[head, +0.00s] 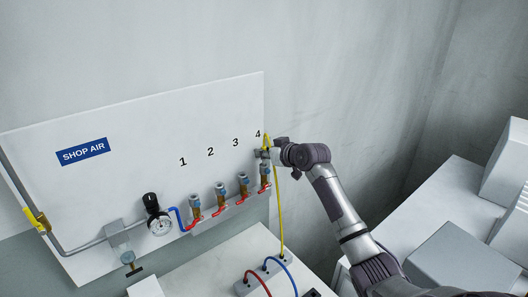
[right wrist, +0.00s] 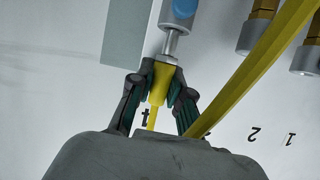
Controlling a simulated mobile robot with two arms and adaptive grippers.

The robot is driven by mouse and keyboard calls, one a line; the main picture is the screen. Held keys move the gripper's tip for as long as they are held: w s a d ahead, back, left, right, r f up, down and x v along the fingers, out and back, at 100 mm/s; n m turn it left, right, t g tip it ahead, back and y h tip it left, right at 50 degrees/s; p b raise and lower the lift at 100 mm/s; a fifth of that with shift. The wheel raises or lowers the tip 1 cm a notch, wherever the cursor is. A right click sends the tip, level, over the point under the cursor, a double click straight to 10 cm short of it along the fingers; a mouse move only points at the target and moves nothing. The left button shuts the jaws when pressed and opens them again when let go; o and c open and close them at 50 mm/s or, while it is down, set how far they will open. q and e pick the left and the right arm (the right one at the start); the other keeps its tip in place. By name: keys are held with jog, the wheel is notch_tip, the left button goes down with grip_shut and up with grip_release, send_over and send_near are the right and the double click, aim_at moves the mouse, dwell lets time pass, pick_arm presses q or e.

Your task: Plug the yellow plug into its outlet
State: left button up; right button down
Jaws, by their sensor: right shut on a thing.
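The yellow plug (right wrist: 160,82) with a silver metal tip is held between the fingers of my right gripper (right wrist: 158,92). In the head view, my right gripper (head: 264,153) is at the panel's right edge, beside the number 4 and above the rightmost outlet (head: 265,175). In the right wrist view, the metal tip points up at a grey fitting with a blue round face (right wrist: 183,9). The tip overlaps that fitting; I cannot tell whether it is inside. A yellow hose (head: 281,215) hangs from the plug. My left gripper is not in view.
The white SHOP AIR panel (head: 110,185) has several outlets with red handles in a row, and a gauge (head: 160,224) at left. Below, a grey block (head: 262,274) has red, blue and yellow hoses. Pale boxes (head: 460,262) stand at right.

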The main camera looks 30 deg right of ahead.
jog(key=shift+f+b, duration=0.5)
jog(key=shift+f, duration=0.6)
jog(key=c, duration=1)
grip_release()
jog(key=v, duration=1.2)
jog(key=shift+r, duration=0.15)
